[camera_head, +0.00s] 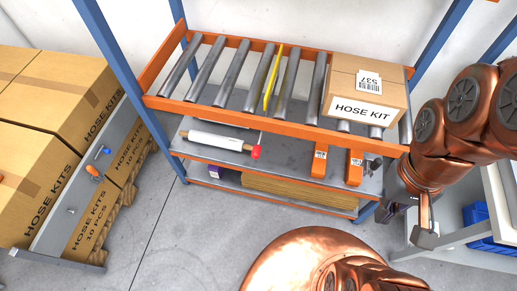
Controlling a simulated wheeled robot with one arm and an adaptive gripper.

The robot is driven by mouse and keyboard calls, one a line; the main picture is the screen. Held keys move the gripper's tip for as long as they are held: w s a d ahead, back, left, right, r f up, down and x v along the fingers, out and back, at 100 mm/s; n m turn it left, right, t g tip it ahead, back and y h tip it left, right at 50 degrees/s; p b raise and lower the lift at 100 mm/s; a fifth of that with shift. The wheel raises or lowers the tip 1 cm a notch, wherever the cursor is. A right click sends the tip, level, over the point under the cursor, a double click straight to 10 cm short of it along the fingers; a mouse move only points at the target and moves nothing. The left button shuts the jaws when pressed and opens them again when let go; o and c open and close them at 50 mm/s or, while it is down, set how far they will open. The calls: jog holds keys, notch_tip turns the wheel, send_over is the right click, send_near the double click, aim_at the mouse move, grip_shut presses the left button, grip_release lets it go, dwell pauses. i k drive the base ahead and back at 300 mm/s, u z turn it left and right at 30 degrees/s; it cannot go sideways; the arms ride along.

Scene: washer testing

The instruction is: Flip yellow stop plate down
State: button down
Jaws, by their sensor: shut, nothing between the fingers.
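The yellow stop plate (273,78) stands up as a thin strip between the metal rollers of the orange-framed conveyor (205,108), near its middle. A red knob (256,152) shows below the conveyor's front rail, with a thin rod rising from it toward the plate. A "HOSE KIT" box (345,86) sits on the rollers to the right of the plate. My gripper (424,236) is shut and empty at the right, in front of the conveyor's right end and well away from the plate and knob.
The shelf (285,160) below the rollers holds a white roll (215,141) and two orange tools (354,167). Blue rack posts (132,85) flank the conveyor. Stacked cartons (40,110) stand at the left. Open floor (185,225) lies in front.

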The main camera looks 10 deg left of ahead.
aim_at(256, 150)
jog(key=k, duration=0.45)
jog(key=u, duration=0.9)
jog(key=i, duration=0.4)
jog(key=u, duration=0.05)
jog(key=k, duration=1.35)
jog(key=u, duration=0.3)
jog(key=i, duration=0.35)
jog(key=u, duration=0.95)
jog(key=i, duration=1.2)
jog(key=z, duration=0.65)
jog(key=i, duration=0.25)
jog(key=z, duration=0.35)
